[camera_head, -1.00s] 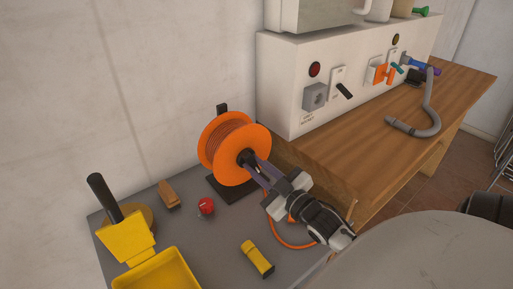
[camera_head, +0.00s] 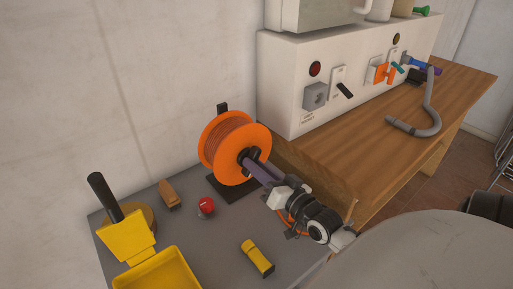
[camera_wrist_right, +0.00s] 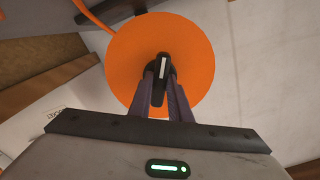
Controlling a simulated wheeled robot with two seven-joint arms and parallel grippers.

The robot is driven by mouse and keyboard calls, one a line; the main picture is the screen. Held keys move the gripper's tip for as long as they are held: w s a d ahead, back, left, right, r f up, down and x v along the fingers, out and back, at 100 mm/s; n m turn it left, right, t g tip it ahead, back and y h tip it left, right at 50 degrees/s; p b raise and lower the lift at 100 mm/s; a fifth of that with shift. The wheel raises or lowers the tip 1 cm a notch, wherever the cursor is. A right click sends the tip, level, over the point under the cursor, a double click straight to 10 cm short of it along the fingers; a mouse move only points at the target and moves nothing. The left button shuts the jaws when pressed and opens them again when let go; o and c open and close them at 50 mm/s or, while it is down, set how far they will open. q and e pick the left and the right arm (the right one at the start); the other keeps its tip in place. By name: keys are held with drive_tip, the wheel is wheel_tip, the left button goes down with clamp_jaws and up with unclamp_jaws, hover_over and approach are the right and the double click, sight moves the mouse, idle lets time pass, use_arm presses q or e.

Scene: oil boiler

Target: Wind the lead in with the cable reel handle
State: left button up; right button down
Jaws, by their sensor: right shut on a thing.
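The orange cable reel (camera_head: 222,145) stands on a dark base on the grey table, with orange lead wound on its drum. It also shows in the right wrist view (camera_wrist_right: 190,50), where its orange face fills the middle. My right gripper (camera_head: 248,160) is at the face of the reel, shut on the black handle (camera_wrist_right: 160,76) between its two fingers. The loose orange lead (camera_head: 285,222) is partly hidden behind my right wrist. It shows as an orange strip (camera_wrist_right: 98,18) in the right wrist view. My left gripper is not in view.
A red-topped object (camera_head: 206,206), a brown block (camera_head: 168,194), a yellow torch-like object (camera_head: 257,258) and a yellow dustpan-like tray (camera_head: 155,270) lie on the grey table. A wooden bench (camera_head: 365,140) with a white panel box (camera_head: 295,90) stands at the right.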

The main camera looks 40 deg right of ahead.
drive_tip(key=m, duration=1.2)
idle(0.7)
drive_tip(key=c, duration=1.6)
unclamp_jaws()
drive_tip(key=shift+c, duration=0.2)
drive_tip(key=s+a+b, duration=0.1)
drive_tip(key=s+b, duration=0.1)
drive_tip(key=s, duration=0.8)
drive_tip(key=shift+s, duration=0.15)
drive_tip(key=shift+a, duration=0.1)
